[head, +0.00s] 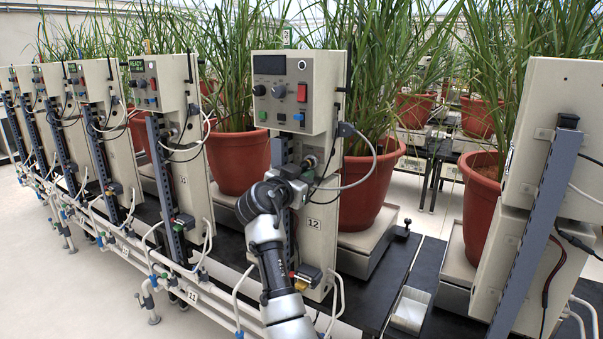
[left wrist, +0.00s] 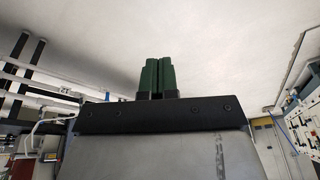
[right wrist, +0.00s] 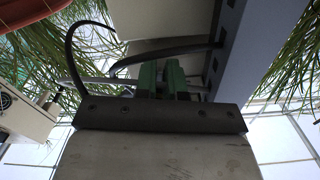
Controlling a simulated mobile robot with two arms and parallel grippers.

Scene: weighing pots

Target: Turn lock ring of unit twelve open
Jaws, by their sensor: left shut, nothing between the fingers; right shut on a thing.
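Unit twelve (head: 297,90) is a beige control box on a post, with a "12" label (head: 314,223) below. My right gripper (head: 303,170) is at the front of its post, below the box, beside a dark round connector (head: 310,161). In the right wrist view its green fingers (right wrist: 162,77) are shut on the lock ring, which is mostly hidden by the fingers and wrist. How far the ring is turned cannot be seen. My left gripper (left wrist: 157,77) is shut and empty, over a plain pale surface; it is outside the head view.
A grey cable (head: 371,165) loops from unit twelve's right side, close to my right gripper. Potted plants in red pots (head: 360,190) stand behind. Similar units (head: 160,85) line up to the left. White pipes (head: 215,290) run low along the front.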

